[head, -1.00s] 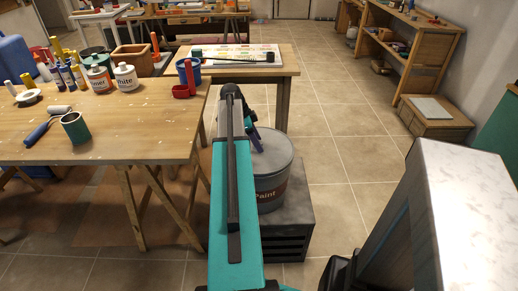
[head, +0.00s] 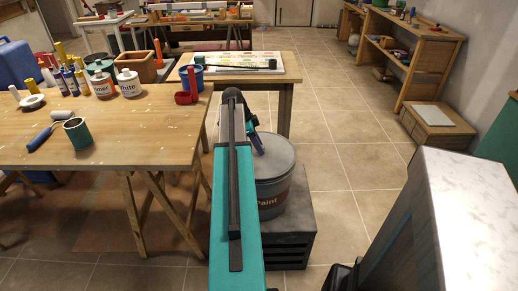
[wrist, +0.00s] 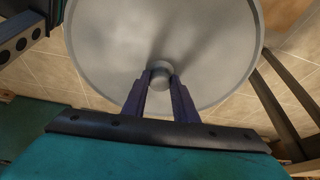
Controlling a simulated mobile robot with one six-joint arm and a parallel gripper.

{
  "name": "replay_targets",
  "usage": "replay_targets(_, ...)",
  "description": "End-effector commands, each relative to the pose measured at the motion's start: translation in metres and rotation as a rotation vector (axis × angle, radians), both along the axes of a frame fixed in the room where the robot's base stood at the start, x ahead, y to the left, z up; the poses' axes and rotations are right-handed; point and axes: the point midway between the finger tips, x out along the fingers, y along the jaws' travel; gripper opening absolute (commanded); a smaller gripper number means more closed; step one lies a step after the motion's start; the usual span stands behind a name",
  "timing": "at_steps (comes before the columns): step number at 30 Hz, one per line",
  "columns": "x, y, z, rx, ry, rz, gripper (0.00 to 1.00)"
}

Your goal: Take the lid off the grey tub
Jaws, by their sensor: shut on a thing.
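The grey tub (head: 272,198), with a dark label reading "Paint", stands upright on a dark slatted crate right of the workbench. Its round grey lid (head: 276,160) appears to rest on its top, partly hidden by my arm. In the wrist view the lid (wrist: 115,45) fills the upper middle, with a small round knob (wrist: 160,70) near its centre. My gripper (wrist: 160,83) has its two fingers closed around the knob from either side. In the head view my gripper (head: 257,142) is over the lid, largely hidden behind my arm.
The dark crate (head: 290,245) carries the tub. A wooden workbench (head: 150,130) with bottles, a roller and a cup stands at left. A small table (head: 288,75) with a board stands behind the tub. Tiled floor right of the tub is clear.

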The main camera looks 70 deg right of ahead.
Motion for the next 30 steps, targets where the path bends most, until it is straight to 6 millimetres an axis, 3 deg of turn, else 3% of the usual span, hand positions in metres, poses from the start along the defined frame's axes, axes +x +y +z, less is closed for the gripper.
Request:
replay_targets(9, 0.001, 0.003, 0.026, 0.001, 0.001, 0.001, 0.02)
replay_targets(17, 0.016, 0.042, 0.028, 0.0, 0.0, 0.001, 0.02)
replay_targets(30, 0.051, 0.123, 0.037, 0.0, 0.0, 0.001, 0.02)
